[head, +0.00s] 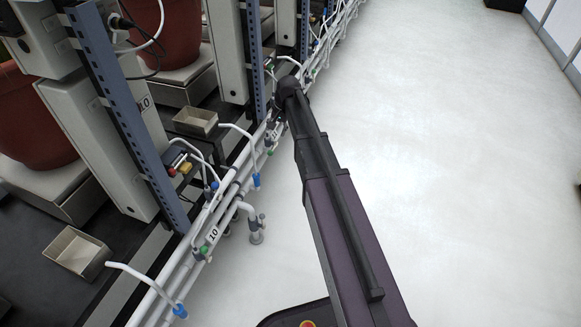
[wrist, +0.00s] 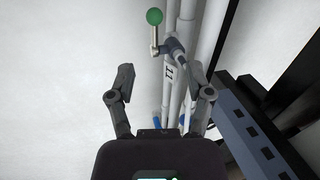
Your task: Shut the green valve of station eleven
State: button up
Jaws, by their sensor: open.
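The green valve (wrist: 154,17) is at the top of the wrist view, a round green knob on a pale lever. The lever runs roughly parallel to the white pipes and meets a grey valve body (wrist: 175,48). A tag reading 11 (wrist: 168,72) sits on the pipe just below it. My gripper (wrist: 162,70) is open and empty. Its fingers appear on either side of the tagged pipe, with the green knob beyond the fingertips; I cannot tell the depth gap. In the head view my arm reaches to the pipes and its end hides the gripper.
White pipes (head: 240,180) run along the rack. A 10 tag (head: 212,235) with a green knob (head: 204,250) is nearer. A blue-grey perforated post (wrist: 250,125) stands close to my gripper's right finger. The pale floor (head: 450,150) to the right is clear.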

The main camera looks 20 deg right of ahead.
jog(key=w+p+v, duration=0.1)
jog(key=p+v, duration=0.3)
jog(key=v, duration=0.1)
jog(key=s+a+n+g+h, duration=0.1)
jog(key=s+n, duration=0.5)
jog(key=s, duration=2)
jog(key=shift+s+a+g+h+p, duration=0.25)
jog(key=shift+a+h+p, duration=0.2)
jog(key=shift+a+h, duration=0.45)
jog(key=shift+a, duration=0.15)
notch_tip(320, 180, up, 38)
jog(key=s+p, duration=0.1)
jog(key=p, duration=3.7)
jog(key=shift+s, duration=0.2)
jog(key=shift+r, duration=0.1)
